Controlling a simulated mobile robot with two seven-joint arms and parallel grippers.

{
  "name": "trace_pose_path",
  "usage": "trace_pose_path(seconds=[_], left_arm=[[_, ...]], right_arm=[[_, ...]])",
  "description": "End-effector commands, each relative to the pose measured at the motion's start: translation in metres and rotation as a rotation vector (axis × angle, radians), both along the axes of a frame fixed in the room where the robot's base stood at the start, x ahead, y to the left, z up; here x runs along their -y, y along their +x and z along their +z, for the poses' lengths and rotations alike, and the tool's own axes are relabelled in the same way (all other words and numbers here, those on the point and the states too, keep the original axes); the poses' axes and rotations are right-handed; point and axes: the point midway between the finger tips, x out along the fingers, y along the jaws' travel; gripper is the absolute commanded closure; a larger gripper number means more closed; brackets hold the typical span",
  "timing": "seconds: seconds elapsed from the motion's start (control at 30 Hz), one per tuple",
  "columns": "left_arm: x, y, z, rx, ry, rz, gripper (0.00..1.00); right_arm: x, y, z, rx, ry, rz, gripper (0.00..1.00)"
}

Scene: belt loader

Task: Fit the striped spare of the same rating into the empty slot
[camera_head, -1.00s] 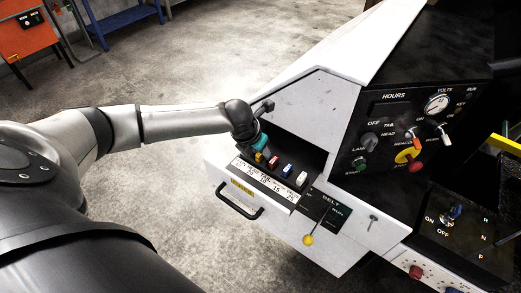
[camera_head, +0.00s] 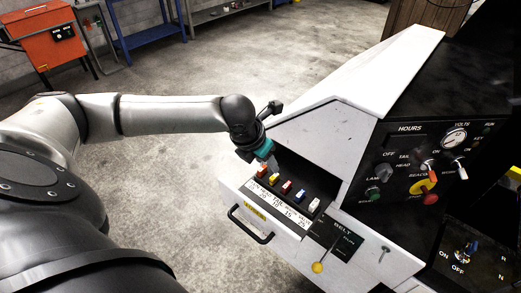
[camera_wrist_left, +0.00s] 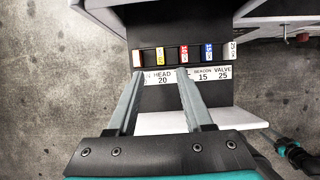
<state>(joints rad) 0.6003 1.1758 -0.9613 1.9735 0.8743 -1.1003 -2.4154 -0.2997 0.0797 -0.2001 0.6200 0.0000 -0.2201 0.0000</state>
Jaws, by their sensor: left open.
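The fuse block (camera_head: 262,187) holds a row of fuses. At its left end is a red-and-white fuse (camera_head: 262,171), which also shows in the wrist view (camera_wrist_left: 137,57). To its right stand a yellow fuse (camera_head: 274,178), a red fuse (camera_head: 286,187), a blue fuse (camera_head: 299,195) and a white fuse (camera_head: 314,204). Each seems seated, and I see no clear empty slot. My left gripper (camera_head: 268,163) is open with nothing between its fingers, just above the row's left end. The rating on the leftmost label is hidden by a finger.
A label strip (camera_head: 277,205) runs in front of the fuses, reading HEAD 20, BEACON 15 and VALVE 25 in the wrist view. A black handle (camera_head: 249,224) and a yellow-knobbed belt lever (camera_head: 318,267) are on the front. The white housing (camera_head: 330,130) rises behind.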

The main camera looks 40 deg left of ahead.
Motion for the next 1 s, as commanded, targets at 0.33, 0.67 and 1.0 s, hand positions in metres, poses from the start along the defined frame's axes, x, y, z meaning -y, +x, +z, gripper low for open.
trace_pose_path(seconds=[0.33,0.67,1.0], left_arm=[[-0.001,-0.018,0.043,0.001,0.0,0.0,0.49],[-0.001,-0.019,0.045,0.0,0.0,0.001,0.49],[-0.001,-0.019,0.045,0.0,-0.001,0.0,0.49]], right_arm=[[0.0,0.0,0.004,0.0,0.0,0.0,0.5],[0.0,0.0,0.004,0.0,0.0,0.0,0.5],[0.0,0.0,0.004,0.0,0.0,0.0,0.5]])
